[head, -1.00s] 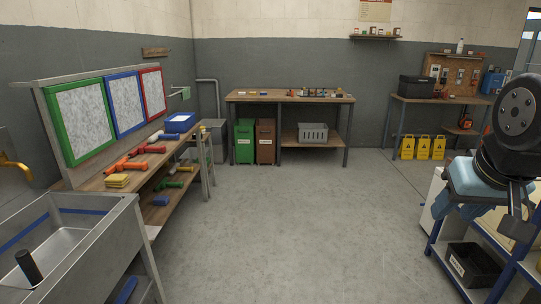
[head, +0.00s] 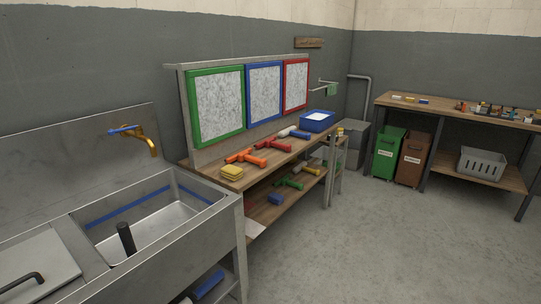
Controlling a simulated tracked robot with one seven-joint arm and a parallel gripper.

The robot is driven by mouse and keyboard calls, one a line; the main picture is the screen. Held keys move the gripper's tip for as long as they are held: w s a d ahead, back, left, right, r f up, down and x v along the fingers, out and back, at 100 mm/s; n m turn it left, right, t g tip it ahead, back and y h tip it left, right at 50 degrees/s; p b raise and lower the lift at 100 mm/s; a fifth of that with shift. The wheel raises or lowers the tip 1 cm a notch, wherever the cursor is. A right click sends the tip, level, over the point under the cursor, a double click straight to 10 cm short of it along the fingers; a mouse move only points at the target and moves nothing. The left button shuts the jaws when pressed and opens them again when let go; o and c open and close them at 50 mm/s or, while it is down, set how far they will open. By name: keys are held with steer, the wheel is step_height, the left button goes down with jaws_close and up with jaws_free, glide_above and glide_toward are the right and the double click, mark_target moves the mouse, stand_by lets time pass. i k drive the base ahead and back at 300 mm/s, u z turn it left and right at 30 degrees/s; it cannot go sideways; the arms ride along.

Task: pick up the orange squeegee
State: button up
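The orange squeegee (head: 246,158) is a T-shaped tool lying on the top of the wooden bench (head: 208,166), towards the bench's near end. It lies just behind yellow sponges or cloths (head: 232,172). A similar red tool (head: 272,146) lies a little farther along the same bench top. My gripper is out of view, and nothing of my arm shows near the squeegee.
A steel sink (head: 222,204) with a brass tap (head: 150,142) stands nearer, left of the bench. A blue tray (head: 317,121) sits at the bench's far end. The lower shelf holds a green tool (head: 289,184). Open concrete floor (head: 380,240) lies to the right.

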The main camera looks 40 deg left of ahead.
mark_target(242, 157)
steer(key=u, duration=0.2)
steer(key=i, duration=1.05)
steer(key=u, duration=0.6)
steer(key=i, duration=1.2)
steer(key=u, duration=0.8)
steer(key=i, duration=1.4)
steer(key=u, duration=0.35)
